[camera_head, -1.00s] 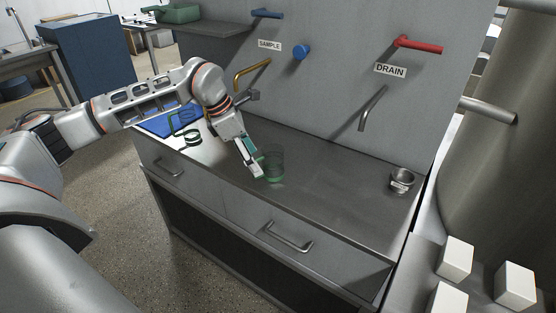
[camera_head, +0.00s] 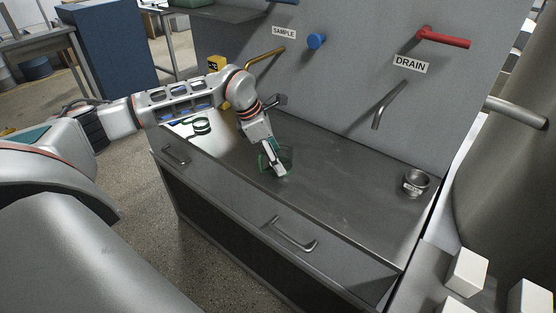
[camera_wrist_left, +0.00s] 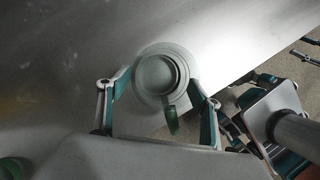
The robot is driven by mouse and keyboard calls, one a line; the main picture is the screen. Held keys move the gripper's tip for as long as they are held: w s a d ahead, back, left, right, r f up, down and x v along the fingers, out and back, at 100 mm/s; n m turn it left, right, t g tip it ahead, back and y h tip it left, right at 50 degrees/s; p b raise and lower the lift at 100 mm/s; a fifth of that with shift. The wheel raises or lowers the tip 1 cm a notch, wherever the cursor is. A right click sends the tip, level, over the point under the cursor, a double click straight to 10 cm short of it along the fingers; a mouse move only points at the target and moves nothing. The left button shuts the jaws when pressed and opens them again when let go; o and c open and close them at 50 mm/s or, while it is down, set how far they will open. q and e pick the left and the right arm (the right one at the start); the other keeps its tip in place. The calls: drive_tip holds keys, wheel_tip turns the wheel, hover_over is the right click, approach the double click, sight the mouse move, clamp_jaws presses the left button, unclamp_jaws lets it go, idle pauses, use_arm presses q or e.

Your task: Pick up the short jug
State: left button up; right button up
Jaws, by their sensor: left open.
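A clear glass jug (camera_head: 288,155) with green trim stands on the metal counter (camera_head: 340,195), at my left gripper (camera_head: 277,166). In the left wrist view the jug (camera_wrist_left: 160,72) shows from above as round rings with its green handle (camera_wrist_left: 171,121) toward the lower side. The left gripper (camera_wrist_left: 160,85) is open, with one finger on each side of the jug; I cannot tell whether they touch it. Another green-trimmed jug (camera_head: 201,125) stands further left on the counter, partly behind my arm.
Sample and drain pipes (camera_head: 388,103) stick out of the back panel. White blocks (camera_head: 467,270) are at the lower right. The middle right of the counter is clear.

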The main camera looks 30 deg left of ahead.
use_arm(q)
drive_tip(key=shift+w+d+f, duration=0.15)
drive_tip(key=shift+f, duration=0.35)
drive_tip(key=c, duration=1.3)
drive_tip(key=shift+r, duration=0.15)
